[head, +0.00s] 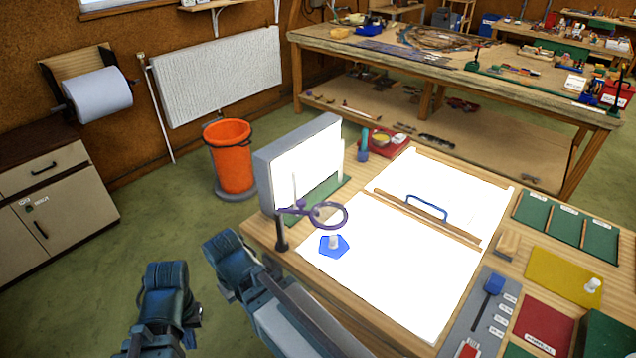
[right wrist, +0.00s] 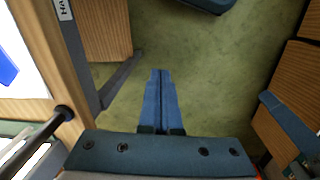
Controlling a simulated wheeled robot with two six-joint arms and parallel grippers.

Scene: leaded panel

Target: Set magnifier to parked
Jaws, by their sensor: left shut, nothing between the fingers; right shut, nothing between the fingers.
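The magnifier is a purple ring (head: 330,214) on a short purple arm. The arm runs left to a dark post (head: 281,234) at the near left corner of the workbench. In the head view the ring hangs over the near left part of the white glowing panel (head: 400,270), close to a blue piece with a white knob (head: 334,246). My left gripper (head: 188,338) is low at the bottom left, apart from the bench and mostly hidden by its own arm. My right gripper (right wrist: 161,72) is shut and empty over the green floor beside the bench edge. Neither gripper touches the magnifier.
A grey upright light box (head: 262,180) stands behind the magnifier. A blue handle (head: 427,207) and a wooden bar (head: 425,218) cross the panel. Coloured trays fill the bench's right side. An orange bin (head: 230,158) stands on the floor, which is open left of the bench.

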